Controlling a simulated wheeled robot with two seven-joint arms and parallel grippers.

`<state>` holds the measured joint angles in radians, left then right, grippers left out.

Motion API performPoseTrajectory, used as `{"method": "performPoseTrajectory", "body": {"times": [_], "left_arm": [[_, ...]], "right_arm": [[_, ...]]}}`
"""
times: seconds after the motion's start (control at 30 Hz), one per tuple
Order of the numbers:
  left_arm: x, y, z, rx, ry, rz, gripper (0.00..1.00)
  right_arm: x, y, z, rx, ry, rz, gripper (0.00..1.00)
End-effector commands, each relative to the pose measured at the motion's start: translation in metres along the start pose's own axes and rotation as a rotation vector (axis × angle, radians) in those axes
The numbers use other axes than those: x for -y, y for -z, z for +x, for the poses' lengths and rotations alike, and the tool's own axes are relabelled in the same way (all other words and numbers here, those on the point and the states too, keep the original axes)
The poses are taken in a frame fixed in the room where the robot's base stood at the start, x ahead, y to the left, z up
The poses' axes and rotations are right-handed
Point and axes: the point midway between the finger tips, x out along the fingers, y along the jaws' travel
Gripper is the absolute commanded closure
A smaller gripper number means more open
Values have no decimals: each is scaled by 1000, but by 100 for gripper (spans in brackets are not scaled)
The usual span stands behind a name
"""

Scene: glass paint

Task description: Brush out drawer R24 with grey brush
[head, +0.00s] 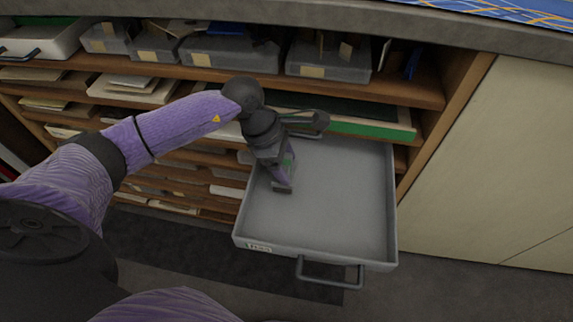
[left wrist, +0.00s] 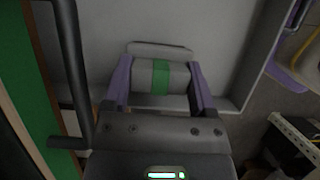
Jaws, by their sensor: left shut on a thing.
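The grey drawer (head: 330,195) is pulled out of the shelf unit, with a small label (head: 258,247) on its front that is too small to read. Its floor looks bare. My left gripper (head: 283,178) reaches down into the drawer's left side, close to the left wall. In the left wrist view, its purple fingers are shut on a grey brush (left wrist: 160,72) with a green band. The brush is over the grey drawer floor; I cannot tell whether it touches. My right gripper is not in view.
The drawer's handle (head: 330,283) sticks out at the front. A green-edged tray (head: 370,129) lies just behind and above the drawer, with a dark bar near my wrist. Shelves with grey bins (head: 230,55) stand behind. A cream cabinet panel (head: 490,170) is at the right.

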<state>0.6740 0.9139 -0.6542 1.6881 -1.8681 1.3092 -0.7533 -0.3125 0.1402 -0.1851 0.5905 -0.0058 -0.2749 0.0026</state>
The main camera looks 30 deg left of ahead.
Motion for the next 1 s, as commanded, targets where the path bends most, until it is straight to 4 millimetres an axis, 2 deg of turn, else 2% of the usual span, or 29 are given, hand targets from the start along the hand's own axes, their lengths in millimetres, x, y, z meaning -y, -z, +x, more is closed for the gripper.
{"method": "performPoseTrajectory", "body": {"times": [0.03, 0.47, 1.0], "left_arm": [[0, -2, -8, 1, -3, 0, 82], [-2, -9, -44, 1, -7, -10, 82], [-2, -9, -46, 0, -5, -12, 82]], "right_arm": [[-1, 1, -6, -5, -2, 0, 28], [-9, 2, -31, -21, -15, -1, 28], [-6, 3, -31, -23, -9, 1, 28]]}}
